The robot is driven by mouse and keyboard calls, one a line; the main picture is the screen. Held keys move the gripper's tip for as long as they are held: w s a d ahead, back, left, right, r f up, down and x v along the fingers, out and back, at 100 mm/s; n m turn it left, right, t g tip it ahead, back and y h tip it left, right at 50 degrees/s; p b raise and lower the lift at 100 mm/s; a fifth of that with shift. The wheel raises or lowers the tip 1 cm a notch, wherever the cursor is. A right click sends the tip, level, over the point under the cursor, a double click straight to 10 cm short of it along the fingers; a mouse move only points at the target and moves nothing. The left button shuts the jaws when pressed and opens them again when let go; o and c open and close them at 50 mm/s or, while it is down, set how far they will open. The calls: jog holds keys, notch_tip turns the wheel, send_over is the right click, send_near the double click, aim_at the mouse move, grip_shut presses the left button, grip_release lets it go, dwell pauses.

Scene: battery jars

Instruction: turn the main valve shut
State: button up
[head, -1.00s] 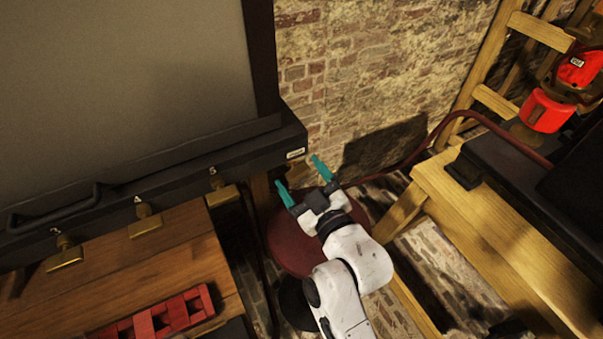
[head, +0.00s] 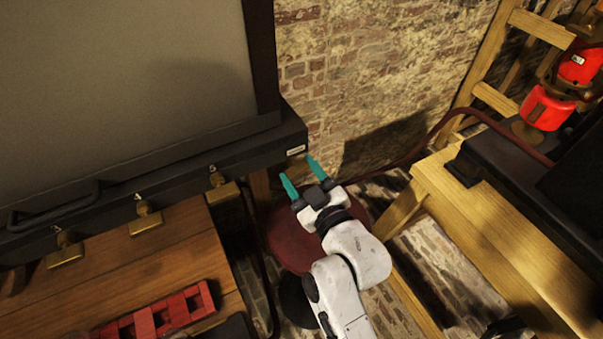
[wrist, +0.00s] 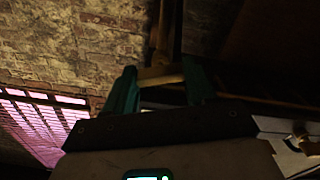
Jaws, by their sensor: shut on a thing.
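My gripper (head: 299,171) has two teal fingers and reaches up under the right end of the dark cabinet ledge (head: 230,155), below a small pale label plate (head: 297,150). In the wrist view the fingers (wrist: 161,85) are shut on a brass-coloured handle (wrist: 158,73), with a stem (wrist: 160,35) running up from it. This looks like the main valve's handle. The wrist picture is dark, so the handle's exact angle is hard to tell. In the head view the handle does not show clearly.
Brass taps (head: 220,186) with tags stand along the ledge to the left. A red rack (head: 160,315) lies on the wooden bench (head: 180,255). A dark red round stool (head: 290,240) stands below my gripper. A wooden table (head: 480,220) is on the right, with red lamps (head: 545,108) beyond.

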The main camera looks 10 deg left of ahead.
jog(key=shift+m+p, duration=0.3)
jog(key=shift+m, duration=1.9)
jog(key=o, duration=1)
jog(key=shift+o, duration=0.2)
jog(key=b+v, duration=0.3)
jog(key=v, duration=0.8)
jog(key=shift+w, duration=0.1)
